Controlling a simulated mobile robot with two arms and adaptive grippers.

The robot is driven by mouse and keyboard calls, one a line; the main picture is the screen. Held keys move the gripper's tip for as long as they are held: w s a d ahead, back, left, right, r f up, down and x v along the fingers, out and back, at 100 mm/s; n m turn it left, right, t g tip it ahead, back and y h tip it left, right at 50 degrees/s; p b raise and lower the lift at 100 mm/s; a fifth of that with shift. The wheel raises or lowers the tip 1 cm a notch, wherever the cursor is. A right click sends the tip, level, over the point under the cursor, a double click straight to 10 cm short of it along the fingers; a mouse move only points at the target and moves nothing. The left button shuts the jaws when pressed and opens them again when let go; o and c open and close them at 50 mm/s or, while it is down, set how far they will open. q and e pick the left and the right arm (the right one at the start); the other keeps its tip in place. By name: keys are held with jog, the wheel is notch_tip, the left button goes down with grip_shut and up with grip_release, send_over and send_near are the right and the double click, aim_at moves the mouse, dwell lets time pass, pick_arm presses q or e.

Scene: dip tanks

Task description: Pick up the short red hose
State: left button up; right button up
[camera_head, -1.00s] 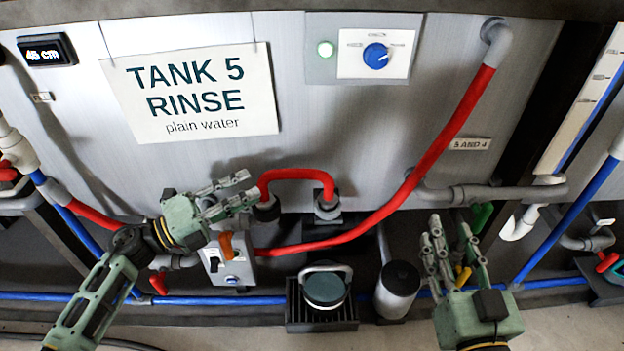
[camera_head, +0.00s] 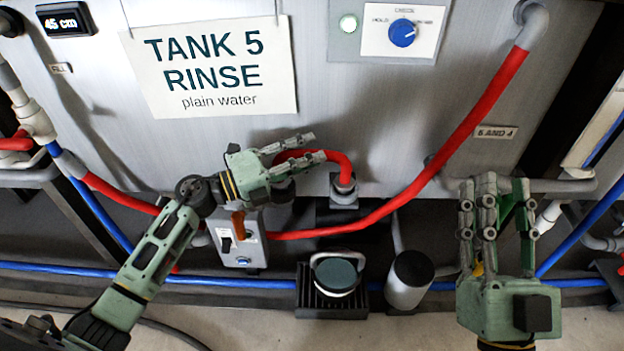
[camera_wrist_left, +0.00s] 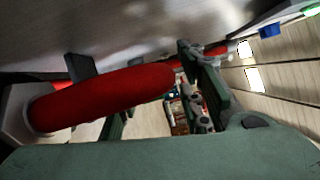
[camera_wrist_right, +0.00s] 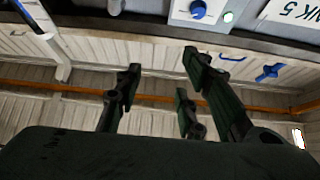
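The short red hose (camera_head: 338,159) arches between two grey fittings low on the tank front, below the TANK 5 sign. My left gripper (camera_head: 311,148) is at the hose's left part, its fingers pointing right and covering some of the arch. In the left wrist view the hose (camera_wrist_left: 100,97) runs close in front of the palm, between fingers that stand apart. I see no firm grip on it. My right gripper (camera_head: 494,188) is open and empty, fingers up, well to the right of the hose; its spread fingers show in the right wrist view (camera_wrist_right: 160,90).
A long red hose (camera_head: 470,125) sweeps down from the upper right and passes under the short one. A control box with an orange lever (camera_head: 238,225) sits below my left gripper. A round-lidded unit (camera_head: 337,275) and a grey cylinder (camera_head: 410,279) stand below.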

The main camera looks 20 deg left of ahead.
pick_arm(q)
jog(key=shift+x, duration=0.9)
jog(key=shift+s, duration=0.1)
jog(key=shift+c, duration=0.3)
jog(key=shift+f, duration=0.1)
grip_shut()
